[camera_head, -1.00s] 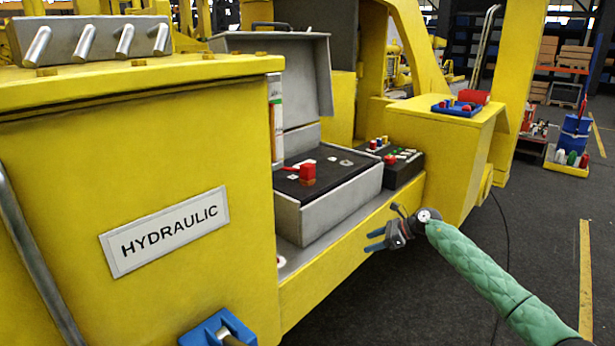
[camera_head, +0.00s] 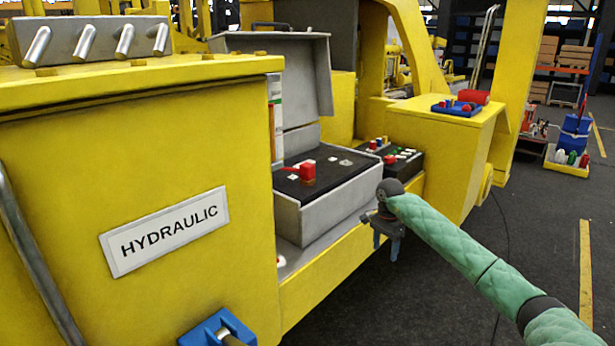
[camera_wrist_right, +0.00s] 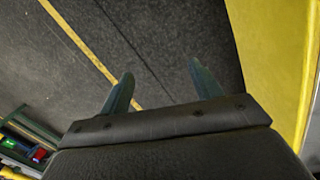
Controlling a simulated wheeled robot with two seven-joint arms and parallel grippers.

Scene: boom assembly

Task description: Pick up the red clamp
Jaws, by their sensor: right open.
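My right gripper (camera_head: 386,250) is to the right of and lower than the case, beside the yellow machine's side, fingers pointing down. In the right wrist view its two fingers (camera_wrist_right: 160,88) are apart with nothing between them, over dark floor. The red piece does not show in the wrist view. My left gripper is not in view.
The yellow hydraulic housing (camera_head: 130,170) fills the left. A control box with coloured knobs (camera_head: 400,158) sits behind the case. A blue tray (camera_head: 458,109) and a red roll (camera_head: 474,97) lie on the yellow block.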

